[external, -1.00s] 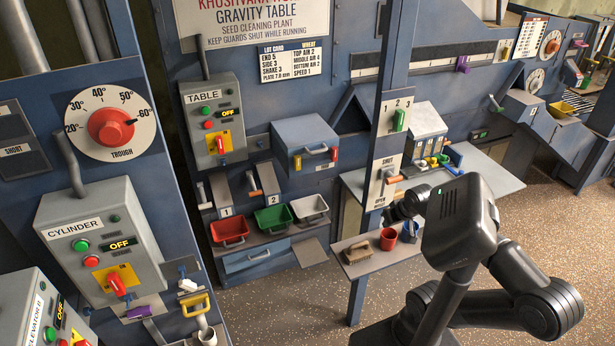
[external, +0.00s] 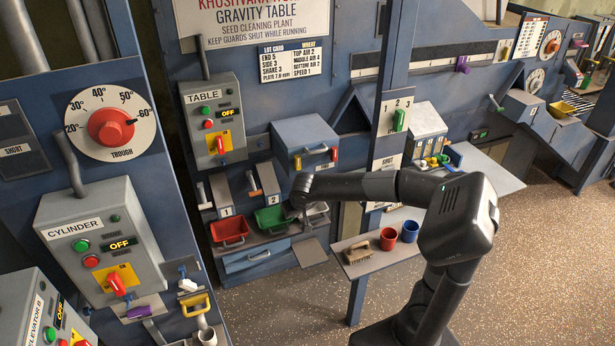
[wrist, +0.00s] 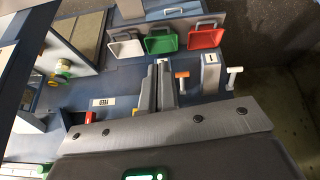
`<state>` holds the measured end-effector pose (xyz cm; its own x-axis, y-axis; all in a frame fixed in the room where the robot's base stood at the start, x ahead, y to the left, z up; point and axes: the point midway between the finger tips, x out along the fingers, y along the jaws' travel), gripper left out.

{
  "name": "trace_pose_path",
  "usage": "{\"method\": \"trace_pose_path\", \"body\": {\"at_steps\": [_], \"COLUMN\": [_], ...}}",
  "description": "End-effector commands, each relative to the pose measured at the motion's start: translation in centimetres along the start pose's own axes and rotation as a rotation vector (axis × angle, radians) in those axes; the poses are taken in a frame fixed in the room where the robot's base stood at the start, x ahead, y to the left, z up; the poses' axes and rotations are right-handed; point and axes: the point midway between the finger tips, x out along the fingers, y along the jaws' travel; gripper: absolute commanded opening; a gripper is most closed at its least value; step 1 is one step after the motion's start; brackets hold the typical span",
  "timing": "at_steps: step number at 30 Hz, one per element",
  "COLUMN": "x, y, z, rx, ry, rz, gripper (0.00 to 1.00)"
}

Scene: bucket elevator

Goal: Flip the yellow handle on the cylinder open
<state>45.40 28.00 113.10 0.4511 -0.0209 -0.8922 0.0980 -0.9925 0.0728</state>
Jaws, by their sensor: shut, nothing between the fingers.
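The yellow handle (external: 195,304) is a small yellow loop at the bottom left of the external view. It sits below and to the right of the grey CYLINDER control box (external: 100,245), above a pale pipe end. The handle is not visible in the wrist view. My gripper (external: 301,208) is well to the right of the handle and higher in the picture, in front of the small bins. In the wrist view my gripper's fingers (wrist: 163,68) are together and hold nothing.
Red (external: 229,231), green (external: 273,218) and white (external: 316,213) bins are close to my gripper. A purple part (external: 139,312) lies left of the yellow handle. A shelf with a brush (external: 357,253), a red cup (external: 388,238) and a blue cup (external: 409,231) stands below my arm.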

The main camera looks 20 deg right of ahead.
Motion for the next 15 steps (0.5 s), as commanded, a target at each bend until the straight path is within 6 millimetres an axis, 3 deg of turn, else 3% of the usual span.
{"method": "trace_pose_path", "body": {"at_steps": [1, 8, 15], "x": [0.5, 2.3, 4.0], "y": [-2.5, -12.8, -23.8], "z": [0.0, 0.9, 4.4], "rx": [-0.016, -0.044, -0.069], "ry": [0.002, 0.037, 0.079], "rz": [-0.004, -0.021, -0.05], "gripper": [0.0, 0.0, 0.0]}}
